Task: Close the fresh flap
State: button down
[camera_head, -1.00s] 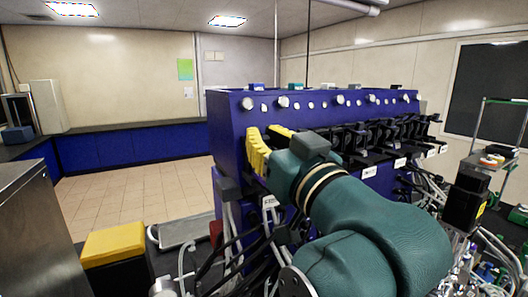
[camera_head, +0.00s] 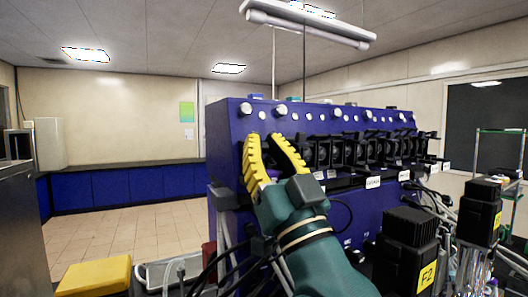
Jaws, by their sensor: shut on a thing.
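My gripper (camera_head: 264,138) has yellow ribbed fingers that point up at the left end of the blue bioreactor unit's front (camera_head: 226,145). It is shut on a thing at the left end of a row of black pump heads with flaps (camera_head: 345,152). The held part is hidden by the fingers and the wrist; I take it to be the fresh flap, but cannot make out its outline or angle. The right finger is close beside the leftmost visible black flap.
Round white knobs (camera_head: 246,107) line the unit above the flaps. Cables hang below my wrist. Black motor blocks (camera_head: 408,238) stand at the front right. A yellow-topped box (camera_head: 95,277) is at the lower left. The floor (camera_head: 130,230) behind it is clear.

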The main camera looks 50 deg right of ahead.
dwell(0.3)
jog(key=c, duration=1)
grip_release()
jog(key=shift+c, duration=0.2)
jog(key=shift+s+f, duration=0.15)
jog(key=shift+f, duration=0.15)
jog(key=s+a+f, duration=0.1)
jog(key=s+a, duration=0.1)
jog(key=s, duration=0.5)
jog(key=s+a+f, duration=0.1)
jog(key=s+a, duration=0.2)
jog(key=s, duration=0.4)
jog(key=shift+s+f, duration=0.2)
jog(key=shift+f, duration=0.2)
jog(key=shift+d, duration=0.1)
